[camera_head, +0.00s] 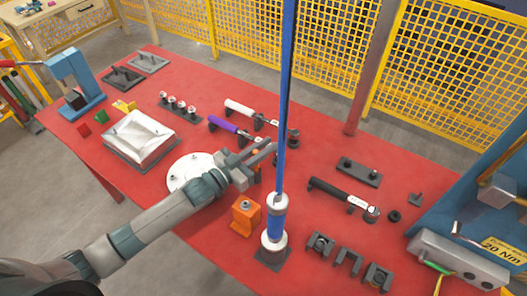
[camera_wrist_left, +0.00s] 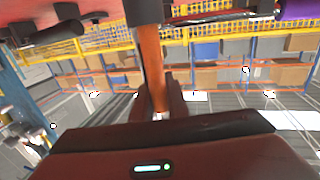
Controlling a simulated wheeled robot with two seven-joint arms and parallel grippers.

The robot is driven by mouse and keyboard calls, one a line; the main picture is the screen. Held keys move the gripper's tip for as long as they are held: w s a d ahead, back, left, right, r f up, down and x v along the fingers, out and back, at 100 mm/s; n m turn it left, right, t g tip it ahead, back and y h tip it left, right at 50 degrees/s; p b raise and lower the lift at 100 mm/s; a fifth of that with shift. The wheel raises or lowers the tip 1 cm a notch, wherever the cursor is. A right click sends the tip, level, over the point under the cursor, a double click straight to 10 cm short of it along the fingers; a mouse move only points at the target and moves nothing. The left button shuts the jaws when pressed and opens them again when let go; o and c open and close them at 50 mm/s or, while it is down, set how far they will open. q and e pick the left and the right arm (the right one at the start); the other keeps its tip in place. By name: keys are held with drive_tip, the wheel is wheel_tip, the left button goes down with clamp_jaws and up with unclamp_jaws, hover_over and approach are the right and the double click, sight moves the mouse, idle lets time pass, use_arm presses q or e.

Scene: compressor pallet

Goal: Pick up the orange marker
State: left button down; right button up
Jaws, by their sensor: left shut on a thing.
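My left gripper (camera_head: 259,162) is above the red table, left of the blue pole. It is shut on the orange marker (camera_wrist_left: 152,70), which shows as a long orange shaft between the fingers in the left wrist view. In the head view only small orange bits of the marker (camera_head: 257,154) show by the fingers; most of it is hidden. An orange block (camera_head: 245,216) with a round top fitting stands on the table just below the gripper. My right gripper is not in view.
The red table (camera_head: 215,245) holds a blue pole (camera_head: 284,100) on a grey-and-blue stand, close right of the gripper. A white round plate (camera_head: 180,180) lies under my left arm. Torque wrenches (camera_head: 340,195), dark brackets (camera_head: 348,262) and a blue "20 Nm" station (camera_head: 475,190) are to the right.

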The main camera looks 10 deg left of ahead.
use_arm(q)
wheel_tip(320, 180, up, 9)
drive_tip(key=b, duration=0.2)
drive_tip(key=shift+r, duration=0.15)
idle(0.6)
